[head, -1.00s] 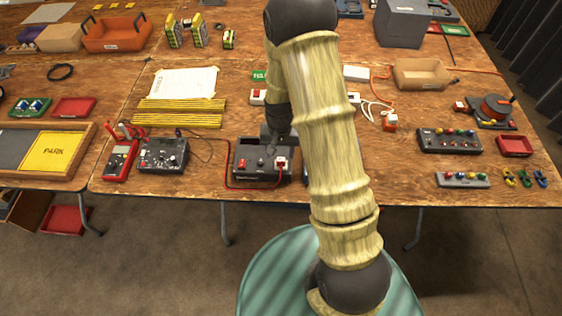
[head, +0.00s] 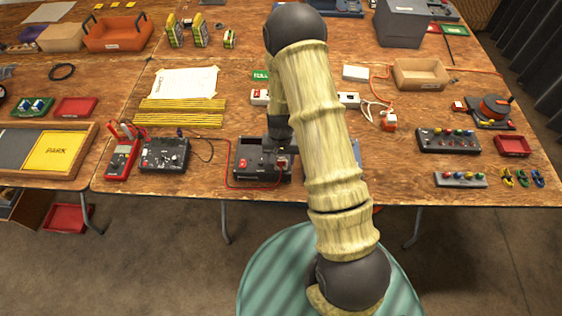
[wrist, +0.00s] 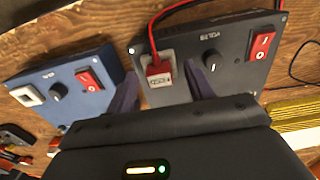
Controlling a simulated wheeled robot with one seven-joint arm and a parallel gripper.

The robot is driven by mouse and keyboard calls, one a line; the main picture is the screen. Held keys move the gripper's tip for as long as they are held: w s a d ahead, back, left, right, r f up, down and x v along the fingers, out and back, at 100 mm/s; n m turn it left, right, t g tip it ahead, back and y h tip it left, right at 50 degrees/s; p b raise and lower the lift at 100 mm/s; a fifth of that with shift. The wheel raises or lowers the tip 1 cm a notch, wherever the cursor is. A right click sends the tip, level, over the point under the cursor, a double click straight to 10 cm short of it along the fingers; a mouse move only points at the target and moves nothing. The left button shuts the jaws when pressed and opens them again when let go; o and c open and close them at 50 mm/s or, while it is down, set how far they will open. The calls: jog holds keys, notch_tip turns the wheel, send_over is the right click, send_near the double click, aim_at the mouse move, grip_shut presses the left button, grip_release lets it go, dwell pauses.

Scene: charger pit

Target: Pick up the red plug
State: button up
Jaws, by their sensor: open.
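The red plug (wrist: 159,75) sits in a pale socket on the dark power box, with a red cable rising from it in the wrist view. In the head view the red plug (head: 282,161) is at the right part of the dark box (head: 250,175). My gripper (wrist: 162,82) is open, with one finger on each side of the plug. The fingertips are close to the box face; I cannot tell whether they touch the plug. In the head view my gripper (head: 277,155) is over the box and partly hidden by my arm.
A blue box (wrist: 65,88) with a knob and red switch stands beside the dark box. The red cable (head: 229,170) loops left around the dark box. A black meter box (head: 163,154) and red multimeter (head: 121,158) lie to the left. Yellow strips (wrist: 300,114) show in the wrist view.

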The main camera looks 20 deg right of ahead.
aim_at(281, 159)
jog(key=shift+c, duration=0.4)
jog(key=c, duration=1)
notch_tip(281, 159, up, 10)
jog(key=b, duration=0.1)
dwell(0.3)
